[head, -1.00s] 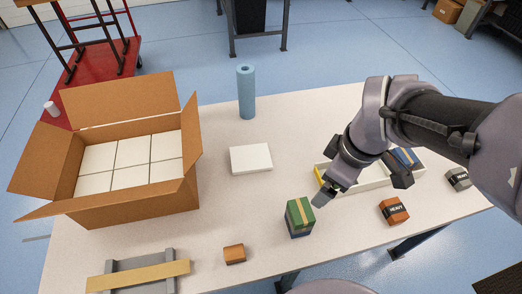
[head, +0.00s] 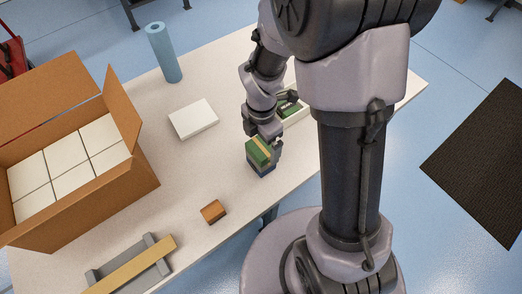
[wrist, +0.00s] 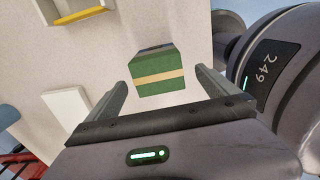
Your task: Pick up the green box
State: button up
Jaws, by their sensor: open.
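In the wrist view the green box (wrist: 158,76) lies ahead, between the lines of the two fingers. My gripper (head: 263,137) is right at the box in the head view, with a finger beside its right side. In the wrist view my gripper (wrist: 160,92) is open, one finger on each side. I cannot tell whether either finger touches the box.
A small orange-brown box (head: 213,211) and a grey stand with a tan bar (head: 140,266) lie at the front. A white block (head: 193,118), a blue roll (head: 163,53) and an open carton (head: 146,190) stand left. A white tray (head: 298,113) is partly hidden behind my arm.

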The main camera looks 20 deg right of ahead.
aim_at(261, 147)
jog(key=f, duration=0.2)
jog(key=f+b, duration=0.1)
jog(key=shift+w+f, duration=0.2)
jog(key=shift+f, duration=0.2)
jog(key=shift+r, duration=0.15)
